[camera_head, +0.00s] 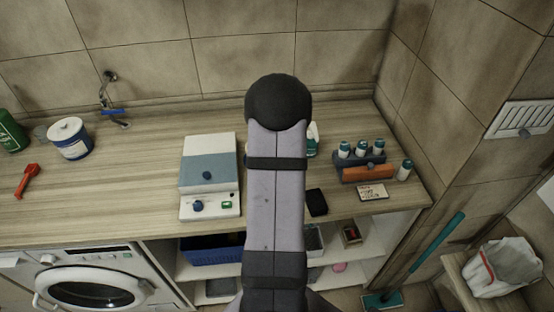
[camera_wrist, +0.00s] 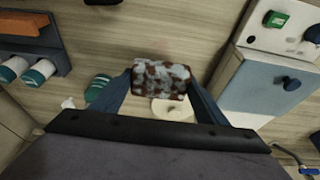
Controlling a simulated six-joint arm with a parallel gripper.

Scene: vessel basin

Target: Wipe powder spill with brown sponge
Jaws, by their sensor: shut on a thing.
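The brown sponge (camera_wrist: 161,78) shows in the wrist view, its face heavily patched with white. My gripper (camera_wrist: 161,84) is shut on it, with one dark blue finger on each side. The sponge is in front of the wooden counter; I cannot tell whether it touches the surface. In the head view my own arm hides the gripper, the sponge and the counter behind it. I make out no clear powder spill on the bare counter in either view. A pale round thing (camera_wrist: 172,110) lies partly behind the sponge.
A white device with a blue-grey lid (camera_head: 209,165) stands left of my arm. To the right are a bottle rack (camera_head: 360,158) with an orange block, a single bottle (camera_head: 404,170), a label card (camera_head: 373,192) and a black pad (camera_head: 317,202).

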